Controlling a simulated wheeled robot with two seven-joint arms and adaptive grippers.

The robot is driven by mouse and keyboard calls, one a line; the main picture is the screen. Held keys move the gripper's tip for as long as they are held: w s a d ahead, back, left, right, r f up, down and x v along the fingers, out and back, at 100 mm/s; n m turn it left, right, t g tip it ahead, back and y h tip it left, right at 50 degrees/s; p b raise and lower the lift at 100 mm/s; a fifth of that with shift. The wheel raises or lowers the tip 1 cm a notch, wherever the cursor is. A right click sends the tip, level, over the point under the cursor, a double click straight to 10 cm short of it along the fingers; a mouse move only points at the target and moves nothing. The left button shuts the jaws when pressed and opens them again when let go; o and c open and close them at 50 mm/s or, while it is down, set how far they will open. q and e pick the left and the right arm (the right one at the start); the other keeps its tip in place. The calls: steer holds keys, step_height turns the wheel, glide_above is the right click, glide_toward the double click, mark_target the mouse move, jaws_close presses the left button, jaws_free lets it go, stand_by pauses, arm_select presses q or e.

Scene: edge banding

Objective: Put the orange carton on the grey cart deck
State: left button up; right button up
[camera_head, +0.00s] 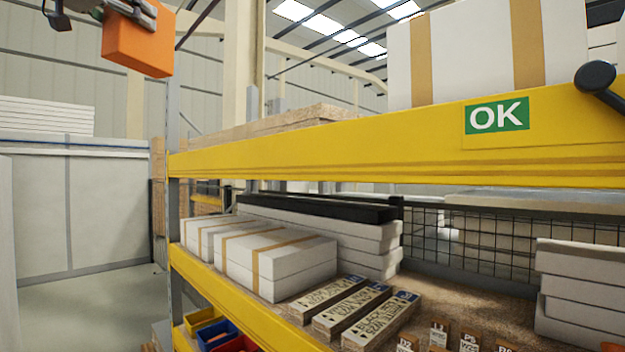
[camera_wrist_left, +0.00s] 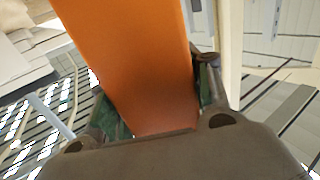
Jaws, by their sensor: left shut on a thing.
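The orange carton (camera_head: 138,42) hangs high at the upper left of the head view, clear of the yellow rack. My left gripper (camera_head: 132,6) is shut on it from above, partly cut off by the top edge. In the left wrist view the carton (camera_wrist_left: 135,60) fills the space between the two fingers of my left gripper (camera_wrist_left: 152,100), with a finger along each side. The grey cart deck cannot be made out in either view.
A rack with a yellow upper beam (camera_head: 330,150) fills the middle and right. White cartons (camera_head: 275,262) and labelled long boxes (camera_head: 352,308) lie on its lower shelf. A dark rounded part (camera_head: 597,77) juts in at right. Open floor (camera_head: 95,305) shows at lower left.

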arm_select(q)
steer(key=shift+w+a+f, duration=0.4)
steer(key=shift+a+f, duration=0.05)
steer(key=w+d+f+n+y, duration=0.1)
steer(key=w+d+f, duration=0.1)
steer(key=w+f, duration=1.85)
steer(key=w+d+f+y, duration=0.1)
steer(key=w+f, duration=0.1)
steer(key=f, duration=1.4)
steer(key=w+f, duration=0.3)
steer(key=f, duration=1.4)
steer(key=s+d+f, duration=0.1)
steer(key=s+f, duration=0.3)
steer(key=f, duration=0.6)
steer(key=s+d+f, duration=0.1)
steer(key=s+f, duration=0.3)
steer(key=f, duration=0.6)
steer(key=s+f, duration=0.4)
steer(key=f, duration=0.6)
steer(key=s+d+f+h, duration=0.1)
steer(key=s+d+f, duration=0.1)
steer(key=s+f, duration=0.5)
steer(key=s+d+f+m+h, duration=0.1)
steer(key=s+d+f, duration=0.1)
steer(key=s+f, duration=0.6)
steer(key=s, duration=0.7)
steer(key=shift+s+f+h, duration=0.3)
steer(key=shift+s, duration=0.05)
steer(key=shift+d, duration=0.2)
